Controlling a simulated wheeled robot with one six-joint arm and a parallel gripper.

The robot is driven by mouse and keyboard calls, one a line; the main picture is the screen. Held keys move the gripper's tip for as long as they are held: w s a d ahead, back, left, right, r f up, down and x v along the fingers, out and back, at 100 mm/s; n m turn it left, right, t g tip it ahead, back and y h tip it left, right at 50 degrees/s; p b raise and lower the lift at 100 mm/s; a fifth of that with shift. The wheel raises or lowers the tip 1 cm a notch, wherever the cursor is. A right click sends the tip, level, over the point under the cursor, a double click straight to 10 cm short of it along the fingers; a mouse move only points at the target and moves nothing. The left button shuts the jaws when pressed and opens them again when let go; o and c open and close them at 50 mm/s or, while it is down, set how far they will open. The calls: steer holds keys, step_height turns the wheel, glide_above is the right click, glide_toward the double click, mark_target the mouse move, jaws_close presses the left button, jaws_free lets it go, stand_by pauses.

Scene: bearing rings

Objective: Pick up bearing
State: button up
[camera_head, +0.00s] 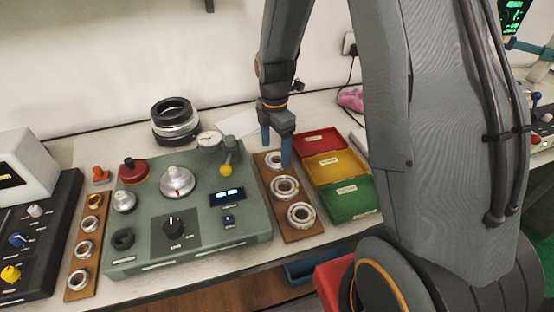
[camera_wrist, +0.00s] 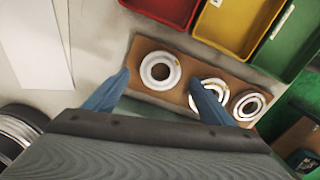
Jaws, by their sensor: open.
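Several silver bearing rings lie in a row on a brown wooden board (camera_head: 308,230). The near bearing (camera_head: 301,214) and the middle bearing (camera_head: 285,187) show clearly in the head view. The far bearing (camera_head: 272,160) is partly hidden by my gripper (camera_head: 276,152). My gripper has blue fingers, points down over the far end of the board, and is open and empty. In the wrist view, the far bearing (camera_wrist: 160,70) lies ahead of and between the spread fingers (camera_wrist: 158,92). The right finger covers part of the middle bearing (camera_wrist: 203,97); the near bearing (camera_wrist: 249,105) is further right.
Red (camera_head: 318,140), yellow (camera_head: 333,165) and green (camera_head: 349,198) bins stand just right of the board. A green test panel (camera_head: 150,240) with knobs and a gauge is to its left. Another board (camera_head: 74,278) with rings lies further left. Stacked dark rings (camera_head: 174,121) stand behind.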

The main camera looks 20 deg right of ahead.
steer(key=shift+f+p, duration=0.3)
steer(key=shift+f, duration=1.15)
steer(key=c, duration=1.4)
steer(key=shift+r, duration=0.1)
step_height(320, 180, up, 17)
steer(key=p, duration=0.4)
